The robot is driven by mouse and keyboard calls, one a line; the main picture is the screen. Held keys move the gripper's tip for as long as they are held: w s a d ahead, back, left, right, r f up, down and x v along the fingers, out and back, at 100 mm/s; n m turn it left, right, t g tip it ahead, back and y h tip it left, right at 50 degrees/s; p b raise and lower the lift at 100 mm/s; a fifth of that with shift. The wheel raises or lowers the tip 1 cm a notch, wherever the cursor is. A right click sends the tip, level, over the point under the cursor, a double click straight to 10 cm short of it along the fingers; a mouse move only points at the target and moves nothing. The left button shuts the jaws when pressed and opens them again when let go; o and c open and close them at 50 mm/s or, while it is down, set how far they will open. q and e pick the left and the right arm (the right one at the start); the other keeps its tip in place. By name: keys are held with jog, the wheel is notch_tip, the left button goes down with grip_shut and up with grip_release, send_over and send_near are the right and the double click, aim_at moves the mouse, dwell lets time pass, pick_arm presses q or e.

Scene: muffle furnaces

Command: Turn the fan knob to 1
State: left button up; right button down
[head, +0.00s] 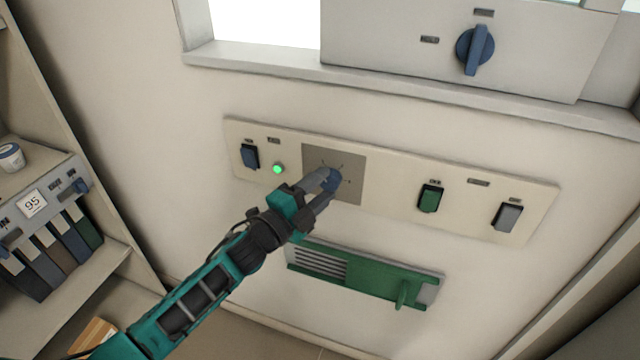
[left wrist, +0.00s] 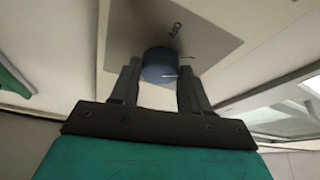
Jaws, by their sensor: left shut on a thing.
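The fan knob (head: 333,181) is a round blue knob on a grey square plate (head: 350,160) in the middle of the wall panel. My left gripper (head: 324,188) reaches it from the lower left and is shut on it, covering much of it in the head view. In the left wrist view the knob (left wrist: 160,65) sits between the two fingers (left wrist: 157,82), with a pale pointer line on its side. Lettering that looks like "OFF" shows on the plate (left wrist: 205,35) beyond the knob. The other marks around the knob are too small to read. My right gripper is not in view.
The cream panel (head: 395,190) also holds a blue switch (head: 250,156), a lit green lamp (head: 278,169), a green switch (head: 430,198) and a grey switch (head: 507,217). A green vent slide (head: 385,280) lies below. Another blue knob (head: 475,50) is above. Shelves stand at left.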

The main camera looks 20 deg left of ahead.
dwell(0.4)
pick_arm(q)
jog(key=o, duration=1.1)
jog(key=shift+c, duration=0.2)
jog(key=shift+s, duration=0.1)
jog(key=v, duration=1.2)
jog(key=shift+s+a+b, duration=0.15)
jog(key=shift+s+b, duration=0.2)
jog(key=s+d+f+n+g+y, duration=0.2)
jog(key=s+f+n+g, duration=0.1)
jog(key=s+f+n, duration=0.2)
jog(key=s+d+f+n+g+y, duration=0.2)
jog(key=s+f+n, duration=0.4)
jog(key=f+n, duration=0.4)
jog(key=n+g+y, duration=0.1)
jog(key=n, duration=0.1)
jog(key=shift+s+d+f+n+y, duration=0.2)
jog(key=shift+s+f+n+y, duration=0.1)
jog(key=shift+s+f, duration=0.05)
